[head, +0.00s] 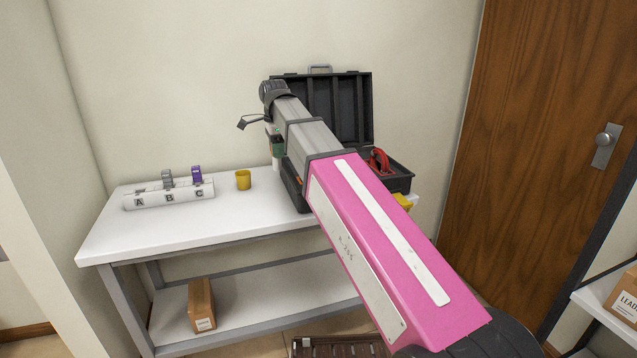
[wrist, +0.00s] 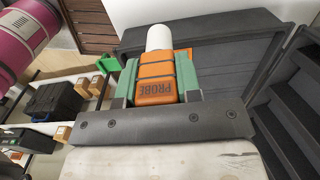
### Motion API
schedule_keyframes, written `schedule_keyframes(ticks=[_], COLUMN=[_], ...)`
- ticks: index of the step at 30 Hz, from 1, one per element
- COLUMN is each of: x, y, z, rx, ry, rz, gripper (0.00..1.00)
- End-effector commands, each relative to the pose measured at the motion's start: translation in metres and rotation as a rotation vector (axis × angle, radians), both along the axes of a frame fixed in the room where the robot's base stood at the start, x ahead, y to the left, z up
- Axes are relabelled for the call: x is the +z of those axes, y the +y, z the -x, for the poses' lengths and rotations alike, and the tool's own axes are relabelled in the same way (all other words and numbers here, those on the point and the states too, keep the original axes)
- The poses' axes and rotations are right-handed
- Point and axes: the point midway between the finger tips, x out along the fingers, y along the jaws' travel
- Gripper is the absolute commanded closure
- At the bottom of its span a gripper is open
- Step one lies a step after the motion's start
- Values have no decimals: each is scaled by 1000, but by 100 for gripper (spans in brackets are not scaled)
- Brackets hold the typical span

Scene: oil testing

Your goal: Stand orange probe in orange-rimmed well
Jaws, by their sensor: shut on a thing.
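The orange probe (wrist: 157,78), marked PROBE and with a white rounded end, sits between the green fingers of my gripper (wrist: 157,85) in the wrist view. The jaws are shut on it. In the head view my gripper (head: 277,143) is above the back of the table, in front of the black case. The white rack (head: 168,195) lies at the table's left, lettered A, B and C. A grey probe (head: 167,178) stands at B and a purple probe (head: 197,174) at C. I cannot make out an orange rim on any well.
A yellow cup (head: 243,180) stands between the rack and the open black case (head: 357,107). A red object (head: 379,161) lies in the case. The white table (head: 130,233) is clear along its front left. A cardboard box (head: 201,304) stands on the lower shelf. A wooden door is at right.

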Motion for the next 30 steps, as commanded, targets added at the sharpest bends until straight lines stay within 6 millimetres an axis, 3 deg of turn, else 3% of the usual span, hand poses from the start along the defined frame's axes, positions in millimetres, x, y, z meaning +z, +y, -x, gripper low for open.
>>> schedule_keyframes(ticks=[9,15,23,30], x=[-38,-57,-67,-96], y=[-57,-85,-95,-94], z=[-28,-42,-46,-46], rx=[-5,-3,-2,-2], ry=[2,1,1,2], rz=[1,0,0,1], gripper=[98,98,98,98])
